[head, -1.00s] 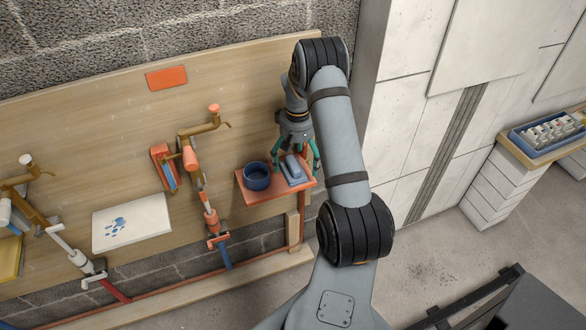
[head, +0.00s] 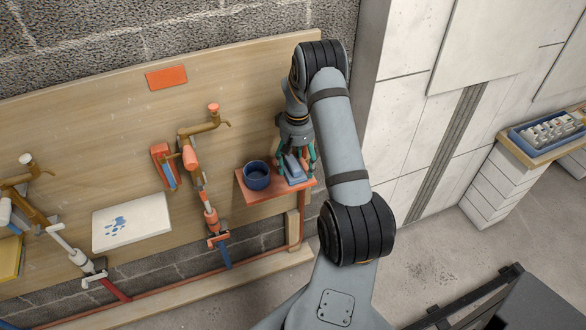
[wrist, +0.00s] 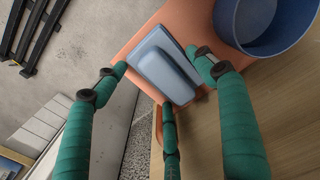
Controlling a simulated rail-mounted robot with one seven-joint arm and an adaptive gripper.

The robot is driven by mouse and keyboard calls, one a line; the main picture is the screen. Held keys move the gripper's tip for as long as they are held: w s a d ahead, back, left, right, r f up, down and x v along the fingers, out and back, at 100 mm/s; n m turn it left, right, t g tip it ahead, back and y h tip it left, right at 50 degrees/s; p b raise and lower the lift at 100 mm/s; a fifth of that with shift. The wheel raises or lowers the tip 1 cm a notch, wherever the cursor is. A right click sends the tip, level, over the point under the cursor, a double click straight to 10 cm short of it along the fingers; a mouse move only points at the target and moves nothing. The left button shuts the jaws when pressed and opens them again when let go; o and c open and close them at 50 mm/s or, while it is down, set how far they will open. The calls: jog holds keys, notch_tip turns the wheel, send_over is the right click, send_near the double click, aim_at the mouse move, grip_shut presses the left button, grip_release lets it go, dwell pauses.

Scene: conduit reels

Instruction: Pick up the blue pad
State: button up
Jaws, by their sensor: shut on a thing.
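The blue pad (wrist: 165,68) is a grey-blue block with a raised rounded grip on top. It lies on the orange shelf (head: 255,195), and it also shows in the head view (head: 293,168). My gripper (wrist: 163,82) has green fingers around the pad, one on each side and one at its near end. In the head view my gripper (head: 296,160) is right over the pad at shelf height. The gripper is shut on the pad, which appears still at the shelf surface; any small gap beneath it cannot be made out.
A dark blue cup (head: 257,176) stands on the shelf just left of the pad, close to one finger in the wrist view (wrist: 265,22). Brass taps (head: 200,130) and a white panel with blue marks (head: 131,222) are farther left on the wooden board (head: 90,120).

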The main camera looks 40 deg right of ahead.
jog(key=c, duration=0.4)
jog(key=shift+r, duration=0.1)
jog(key=shift+c, duration=0.2)
